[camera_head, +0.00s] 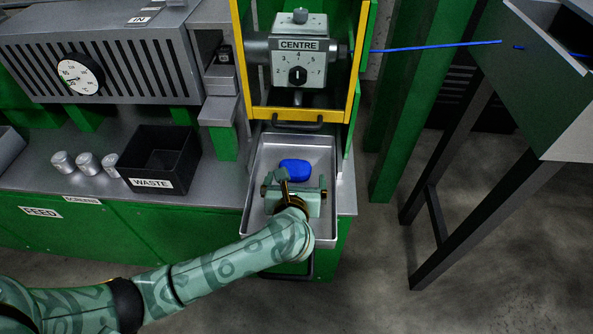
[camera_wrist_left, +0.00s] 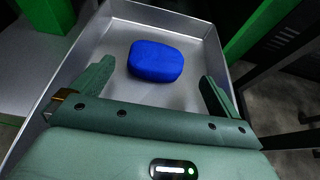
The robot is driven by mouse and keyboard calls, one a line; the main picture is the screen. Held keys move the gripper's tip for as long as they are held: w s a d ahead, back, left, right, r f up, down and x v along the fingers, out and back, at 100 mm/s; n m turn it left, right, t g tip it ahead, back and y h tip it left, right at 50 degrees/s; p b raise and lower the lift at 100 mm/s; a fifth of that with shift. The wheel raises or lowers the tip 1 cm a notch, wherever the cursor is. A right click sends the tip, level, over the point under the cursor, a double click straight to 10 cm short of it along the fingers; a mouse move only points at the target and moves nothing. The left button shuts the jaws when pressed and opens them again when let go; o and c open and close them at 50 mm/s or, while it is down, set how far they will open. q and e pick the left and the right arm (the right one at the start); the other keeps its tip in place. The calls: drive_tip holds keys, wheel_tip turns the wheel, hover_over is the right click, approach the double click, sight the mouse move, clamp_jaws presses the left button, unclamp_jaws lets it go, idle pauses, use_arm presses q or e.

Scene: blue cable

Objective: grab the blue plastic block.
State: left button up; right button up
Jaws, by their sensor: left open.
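The blue plastic block (camera_head: 295,169) lies in a shallow metal tray (camera_head: 325,215) below the yellow-framed machine. In the left wrist view the rounded blue block (camera_wrist_left: 155,61) rests on the tray floor, just beyond my fingertips. My left gripper (camera_head: 294,181) is over the tray, on the near side of the block. In the left wrist view the left gripper (camera_wrist_left: 155,75) has its two fingers spread wide, with nothing between them. The block sits roughly centred ahead of the gap. I cannot tell how high the fingers are above the tray. My right gripper does not show.
The metal tray walls (camera_wrist_left: 205,17) stand around the block. A black waste bin (camera_head: 160,160) and several small metal cylinders (camera_head: 87,163) are on the bench to the left. The machine's yellow frame (camera_head: 300,114) is just behind the tray. A blue cable (camera_head: 435,46) runs right.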

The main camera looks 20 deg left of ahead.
sight(294, 172)
use_arm(q)
drive_tip(key=b+x, duration=0.1)
drive_tip(key=x, duration=0.2)
drive_tip(key=b+x, duration=0.1)
drive_tip(key=x, duration=0.1)
drive_tip(key=shift+w+a+b, duration=0.15)
drive_tip(key=shift+a+b, duration=0.2)
drive_tip(key=shift+a, duration=0.05)
drive_tip(key=shift+w, duration=0.2)
drive_tip(key=shift+r, duration=0.2)
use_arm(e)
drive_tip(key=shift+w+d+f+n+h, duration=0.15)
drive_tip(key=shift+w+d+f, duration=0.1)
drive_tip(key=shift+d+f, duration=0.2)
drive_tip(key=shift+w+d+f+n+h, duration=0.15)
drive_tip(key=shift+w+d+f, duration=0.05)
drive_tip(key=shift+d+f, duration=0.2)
use_arm(q)
drive_tip(key=c, duration=1.1)
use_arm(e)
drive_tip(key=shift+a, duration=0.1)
